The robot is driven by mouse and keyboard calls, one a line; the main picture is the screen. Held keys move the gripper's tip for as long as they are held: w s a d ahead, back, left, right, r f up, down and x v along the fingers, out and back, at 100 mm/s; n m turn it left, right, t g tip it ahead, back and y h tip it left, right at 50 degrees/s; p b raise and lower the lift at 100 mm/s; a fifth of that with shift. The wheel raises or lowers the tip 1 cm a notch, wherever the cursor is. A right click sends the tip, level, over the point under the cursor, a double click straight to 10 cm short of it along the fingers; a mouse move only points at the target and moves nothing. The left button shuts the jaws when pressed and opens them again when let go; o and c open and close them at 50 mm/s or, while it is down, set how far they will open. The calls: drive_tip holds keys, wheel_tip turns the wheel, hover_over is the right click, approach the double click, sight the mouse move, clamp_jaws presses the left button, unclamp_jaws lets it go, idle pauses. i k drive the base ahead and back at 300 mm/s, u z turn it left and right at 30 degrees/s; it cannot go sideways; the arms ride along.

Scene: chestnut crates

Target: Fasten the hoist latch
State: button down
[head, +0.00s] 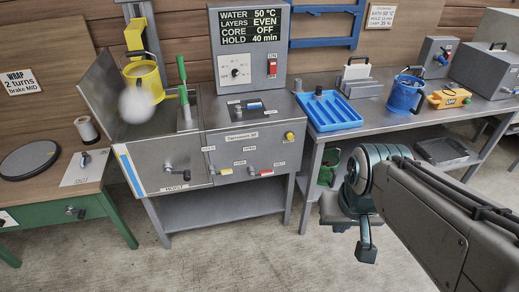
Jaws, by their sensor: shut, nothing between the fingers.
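A dark crank-like handle (177,173) sits on the front of the grey tank (150,160), just above a label reading HOIST. I cannot tell from here whether it is the latch or whether it is fastened. A pale blurred round patch covers the bucket's lower part. My gripper (366,254) points down over the floor to the right of the machine, far from the handle. It is shut and empty.
The control panel (250,45) stands behind the machine top. Yellow (226,172) and red (266,173) levers stick out of its front. The right bench (400,125) holds a blue tray (328,111) and a blue bucket (404,97). The floor before the machine is clear.

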sight(212, 173)
drive_tip(key=i, duration=1)
drive_tip(key=u, duration=0.6)
